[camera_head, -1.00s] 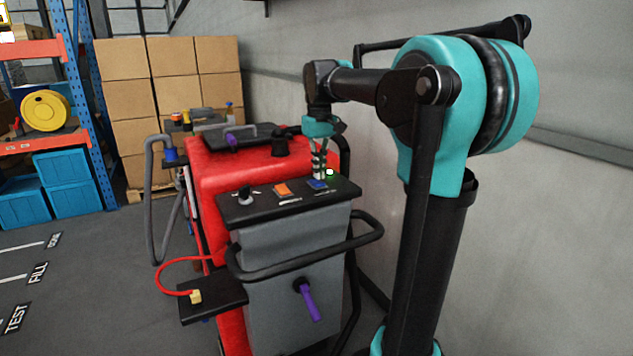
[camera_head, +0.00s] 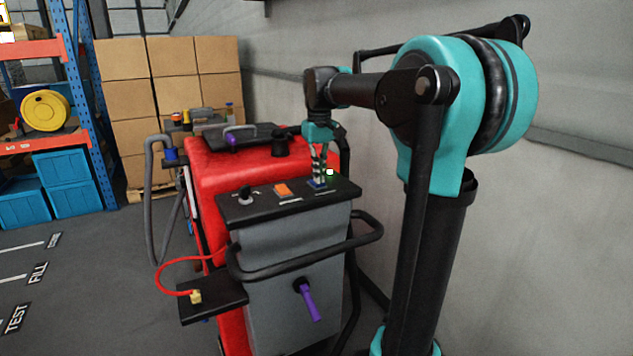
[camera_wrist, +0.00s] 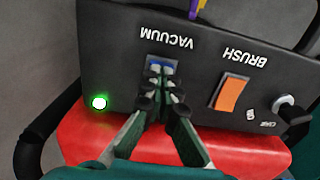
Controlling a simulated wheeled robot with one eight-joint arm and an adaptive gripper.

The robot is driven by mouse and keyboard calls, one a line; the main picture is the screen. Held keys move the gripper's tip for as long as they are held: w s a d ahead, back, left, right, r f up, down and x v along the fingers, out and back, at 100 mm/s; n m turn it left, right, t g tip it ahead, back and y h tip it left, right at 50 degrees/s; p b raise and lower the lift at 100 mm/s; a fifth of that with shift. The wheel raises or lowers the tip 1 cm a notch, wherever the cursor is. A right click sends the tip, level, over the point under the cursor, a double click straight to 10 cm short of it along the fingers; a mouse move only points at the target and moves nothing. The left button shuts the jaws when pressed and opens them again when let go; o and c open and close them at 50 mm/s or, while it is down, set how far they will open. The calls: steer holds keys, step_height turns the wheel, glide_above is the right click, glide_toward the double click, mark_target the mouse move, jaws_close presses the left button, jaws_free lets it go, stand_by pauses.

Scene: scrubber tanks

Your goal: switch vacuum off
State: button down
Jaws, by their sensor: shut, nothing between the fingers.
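The vacuum switch (camera_wrist: 160,66) is a blue rocker on the black control panel, beside the printed word VACUUM. In the head view the blue switch (camera_head: 317,184) shows only partly below my fingers. My gripper (camera_wrist: 160,86) is shut and empty, with its fingertips at the switch and covering part of it. I cannot tell whether they touch it. In the head view my gripper (camera_head: 318,178) points down at the panel. A green light (camera_wrist: 99,103) glows on the panel near the switch, and it also shows in the head view (camera_head: 330,172).
An orange BRUSH switch (camera_wrist: 230,95) and a knob (camera_wrist: 288,108) sit on the same panel. The red scrubber tank (camera_head: 215,168) lies behind the panel and a black handlebar (camera_head: 310,257) in front. A grey wall (camera_head: 570,230) stands close on the right.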

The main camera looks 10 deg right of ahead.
steer(key=shift+f, duration=0.15)
steer(key=shift+r, duration=3.55)
steer(key=shift+s, duration=0.1)
